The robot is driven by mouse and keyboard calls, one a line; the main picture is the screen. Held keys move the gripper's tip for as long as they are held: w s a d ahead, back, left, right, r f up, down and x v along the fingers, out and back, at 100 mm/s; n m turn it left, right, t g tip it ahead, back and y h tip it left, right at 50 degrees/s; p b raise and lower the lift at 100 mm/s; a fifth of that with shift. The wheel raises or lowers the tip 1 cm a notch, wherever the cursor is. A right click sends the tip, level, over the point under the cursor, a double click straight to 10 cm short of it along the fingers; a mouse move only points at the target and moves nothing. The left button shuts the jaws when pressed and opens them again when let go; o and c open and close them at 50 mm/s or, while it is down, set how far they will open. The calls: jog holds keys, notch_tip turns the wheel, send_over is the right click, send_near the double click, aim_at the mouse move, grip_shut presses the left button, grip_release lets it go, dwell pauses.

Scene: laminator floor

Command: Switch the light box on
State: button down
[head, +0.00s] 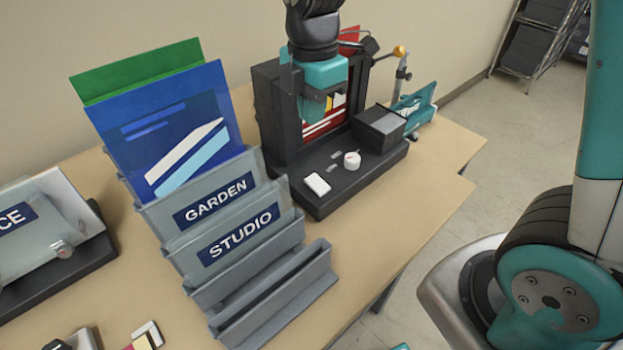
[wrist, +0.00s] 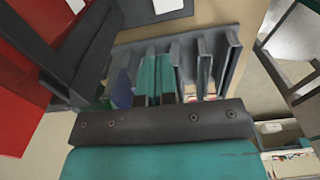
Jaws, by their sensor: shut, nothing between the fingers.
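A dark upright box (head: 268,112) with a flat black base (head: 340,186) stands at the back middle of the table in the head view; I take it to be the light box. A red picture panel (head: 338,112) shows inside its frame. The base carries a white rectangular piece (head: 317,184) and a round white knob (head: 352,160). I cannot tell which one is the switch, nor whether the light is on. My gripper (head: 316,115) is above the base, in front of the panel. In the wrist view its teal fingers (wrist: 155,80) are together and empty.
A grey slotted rack (head: 250,260) labelled GARDEN and STUDIO holds blue (head: 165,125) and green (head: 130,72) folders, left of the box. A black block (head: 380,125) sits at the base's right. A teal tool (head: 415,103) lies beyond. The table's right front is clear.

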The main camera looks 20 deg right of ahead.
jog(key=shift+w, duration=0.15)
dwell(0.3)
jog(key=shift+s+d+r+p, duration=0.15)
jog(key=shift+s+p, duration=0.05)
jog(key=shift+s, duration=0.15)
jog(key=shift+s+d+r+p, duration=0.1)
jog(key=shift+s+r+p, duration=0.1)
jog(key=shift+s, duration=0.15)
notch_tip(320, 180, up, 14)
jog(key=s+p, duration=0.1)
jog(key=p, duration=0.2)
jog(key=shift+s+d, duration=0.25)
jog(key=shift+s, duration=0.15)
jog(key=shift+f, duration=0.15)
